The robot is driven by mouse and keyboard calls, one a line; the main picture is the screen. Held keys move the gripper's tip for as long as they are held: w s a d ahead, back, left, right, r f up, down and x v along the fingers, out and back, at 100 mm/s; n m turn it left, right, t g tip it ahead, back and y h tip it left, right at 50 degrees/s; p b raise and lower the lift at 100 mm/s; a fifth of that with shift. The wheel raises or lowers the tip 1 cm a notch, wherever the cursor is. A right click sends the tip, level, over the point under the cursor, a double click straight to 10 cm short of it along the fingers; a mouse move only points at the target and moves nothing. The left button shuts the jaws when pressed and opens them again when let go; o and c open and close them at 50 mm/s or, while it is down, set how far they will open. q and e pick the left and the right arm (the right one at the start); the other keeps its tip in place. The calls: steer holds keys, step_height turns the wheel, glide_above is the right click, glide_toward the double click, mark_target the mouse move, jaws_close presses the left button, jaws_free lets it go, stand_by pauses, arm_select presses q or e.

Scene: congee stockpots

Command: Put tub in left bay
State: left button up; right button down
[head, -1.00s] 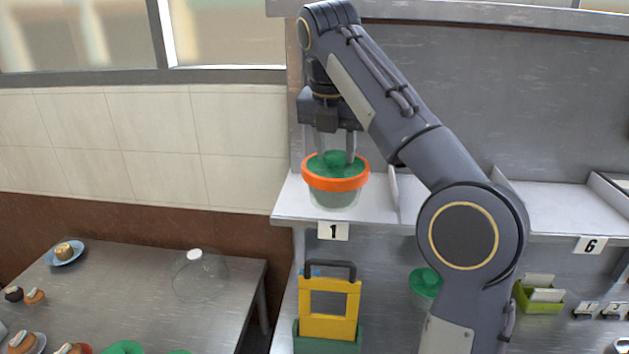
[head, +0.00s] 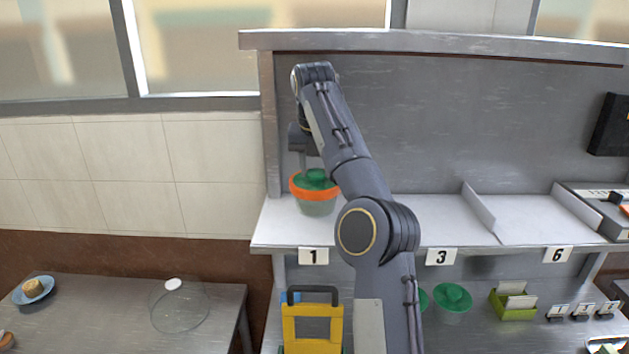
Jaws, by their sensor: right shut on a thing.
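The tub (head: 317,208) is clear with an orange band and a green lid, and it is upright in the bay labelled 1 at the left end of the shelf (head: 275,228). My right gripper (head: 311,172) points down from above and is shut on the tub at its lid. The fingertips are partly hidden by my arm. I cannot tell whether the tub's base touches the shelf. My left gripper is not in view.
Labels 1 (head: 313,256), 3 (head: 441,256) and 6 (head: 557,254) mark the shelf front. A low divider (head: 480,208) stands on the shelf. Below are another green-lidded tub (head: 453,300), a yellow caddy (head: 312,325) and a green card box (head: 513,302). A glass dome (head: 180,308) stands at left.

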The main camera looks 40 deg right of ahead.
mark_target(314, 182)
steer(key=shift+w+d+f, duration=0.2)
steer(key=shift+w+f, duration=0.2)
steer(key=shift+f, duration=0.15)
steer(key=shift+x, duration=1.2)
steer(key=shift+a+f, duration=0.1)
steer(key=shift+f, duration=0.5)
steer(key=c, duration=0.9)
jaws_free()
steer(key=shift+f, duration=0.15)
steer(key=shift+o, duration=0.2)
